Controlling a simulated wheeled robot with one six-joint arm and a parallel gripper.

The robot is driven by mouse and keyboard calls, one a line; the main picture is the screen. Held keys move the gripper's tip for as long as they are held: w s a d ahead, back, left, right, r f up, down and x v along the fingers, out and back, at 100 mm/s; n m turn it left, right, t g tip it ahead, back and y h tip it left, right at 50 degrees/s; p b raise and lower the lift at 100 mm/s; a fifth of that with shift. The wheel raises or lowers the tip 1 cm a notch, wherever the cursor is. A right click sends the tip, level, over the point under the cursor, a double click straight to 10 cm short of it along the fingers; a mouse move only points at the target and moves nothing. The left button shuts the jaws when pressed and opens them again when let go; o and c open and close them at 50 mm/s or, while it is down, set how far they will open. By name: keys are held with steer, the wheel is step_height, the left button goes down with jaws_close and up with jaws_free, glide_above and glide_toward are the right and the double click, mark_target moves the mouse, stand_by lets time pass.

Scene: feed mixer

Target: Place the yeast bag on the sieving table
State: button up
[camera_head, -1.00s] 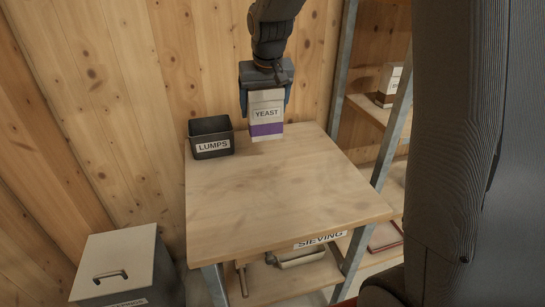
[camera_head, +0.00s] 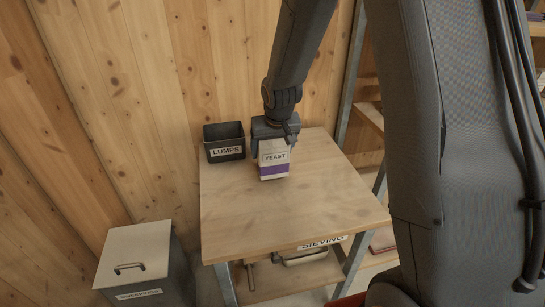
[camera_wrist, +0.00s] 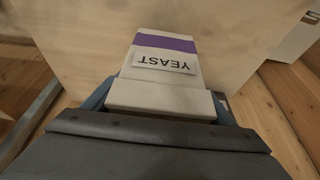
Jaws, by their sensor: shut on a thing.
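The yeast bag (camera_head: 273,170) is a pale packet with a purple band and a YEAST label. My gripper (camera_head: 273,143) is shut on its upper part and holds it upright, slightly tilted, over the back part of the sieving table (camera_head: 290,211). In the wrist view the yeast bag (camera_wrist: 160,70) is between the fingers of my gripper (camera_wrist: 160,104), its purple end towards the wooden tabletop (camera_wrist: 85,60). I cannot tell whether the bag's bottom touches the tabletop.
A black LUMPS bin (camera_head: 224,142) stands at the table's back left corner, left of the bag. The front and middle of the tabletop are clear. A grey lidded box (camera_head: 141,266) stands on the floor at left. A wooden shelf rack (camera_head: 370,118) is at right.

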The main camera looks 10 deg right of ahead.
mark_target(272, 157)
steer(key=shift+f, duration=1.6)
steer(key=shift+f+b, duration=0.15)
steer(key=shift+b, duration=0.15)
steer(key=o, duration=1.4)
steer(key=shift+c, duration=0.2)
steer(key=shift+r, duration=0.4)
steer(key=b+v, duration=0.1)
steer(key=v, duration=1)
steer(key=s+d+f+g, duration=0.1)
steer(key=s+f, duration=0.1)
steer(key=s, duration=0.8)
steer(key=s+d+f+g, duration=0.2)
steer(key=s, duration=0.8)
steer(key=shift+s+f+g, duration=0.3)
